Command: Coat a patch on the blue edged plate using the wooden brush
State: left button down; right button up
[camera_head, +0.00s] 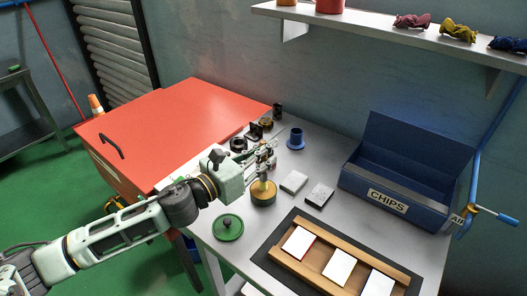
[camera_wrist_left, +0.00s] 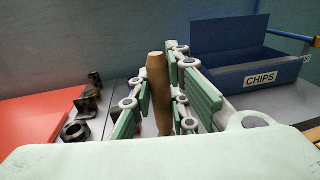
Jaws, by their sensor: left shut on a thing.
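My left gripper (camera_head: 264,158) is shut on the brush (camera_wrist_left: 157,85), whose wooden handle stands nearly upright between the green finger pads in the left wrist view. In the head view the gripper is just above a brass-coloured pot (camera_head: 263,195). The brush's lower end is at the pot's mouth; I cannot tell how deep it reaches. Three white plates lie in a wooden tray (camera_head: 323,284): a left one (camera_head: 299,242) with a red edge, a middle one (camera_head: 339,268) and a right one (camera_head: 378,285). I cannot make out a blue edge on any. My right gripper is not in view.
A green round lid (camera_head: 228,228) lies near the table's front left edge. A blue CHIPS bin (camera_head: 398,200) stands at the right, a blue flanged part (camera_head: 296,140) behind.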

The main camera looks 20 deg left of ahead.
aim_at(263, 142)
pick_arm(q)
jog(key=shift+r+p, duration=2.9)
jog(key=shift+r, duration=0.4)
jog(key=shift+f, duration=0.1)
